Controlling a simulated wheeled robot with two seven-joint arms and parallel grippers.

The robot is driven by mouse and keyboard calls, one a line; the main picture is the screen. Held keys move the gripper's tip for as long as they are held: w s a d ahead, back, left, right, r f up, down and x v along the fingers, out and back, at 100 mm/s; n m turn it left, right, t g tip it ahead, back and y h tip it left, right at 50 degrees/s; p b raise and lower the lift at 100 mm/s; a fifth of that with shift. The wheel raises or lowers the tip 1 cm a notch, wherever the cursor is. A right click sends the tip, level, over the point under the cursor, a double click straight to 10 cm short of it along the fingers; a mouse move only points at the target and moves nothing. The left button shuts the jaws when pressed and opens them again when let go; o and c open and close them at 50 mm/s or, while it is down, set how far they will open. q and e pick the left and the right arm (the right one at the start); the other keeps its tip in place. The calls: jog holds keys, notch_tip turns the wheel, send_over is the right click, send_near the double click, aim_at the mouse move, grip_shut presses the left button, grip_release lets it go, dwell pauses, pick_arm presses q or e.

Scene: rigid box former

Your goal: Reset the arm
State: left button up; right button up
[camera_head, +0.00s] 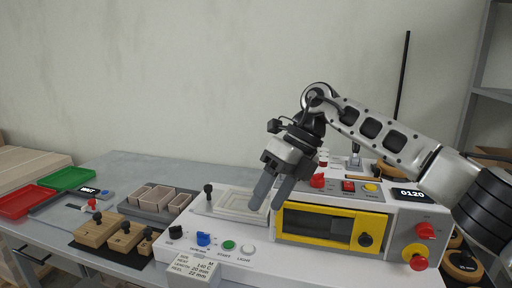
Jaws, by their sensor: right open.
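My right arm comes in from the right, and its gripper (268,195) hangs with its fingers pointing down, over the area between the white forming plate (240,203) and the yellow-framed window (318,226) of the machine. Its two fingers are apart and nothing shows between them. Whether the fingertips touch the machine cannot be told. My left gripper is not in view.
The white machine (300,262) carries knobs, buttons and a display reading 0120 (412,194). Left of it are wooden blocks (97,229) with knobs, a grey tray of boxes (152,216), a red tray (25,202) and a green tray (68,178). Shelving stands at right.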

jog(key=s+a+f+m+y, duration=0.3)
jog(key=s+a+m+y, duration=0.1)
jog(key=a+y, duration=0.3)
jog(key=s+a+f+m+y, duration=0.3)
jog(key=s+a+y, duration=0.1)
jog(key=a+y, duration=0.25)
jog(key=d+f+m+t+h, duration=0.5)
jog(key=d+f+m+t, duration=0.3)
jog(key=m, duration=0.6)
jog(key=d+f+m+t+h, duration=0.4)
jog(key=d+f+m+t, duration=0.2)
jog(key=m+t, duration=0.6)
jog(key=s+d+f+m+g+h, duration=0.7)
jog(key=s+d+f+m, duration=0.2)
jog(key=s+f, duration=0.6)
jog(key=d, duration=0.2)
jog(key=shift+s+d+m+g, duration=0.3)
jog(key=shift+s, duration=0.1)
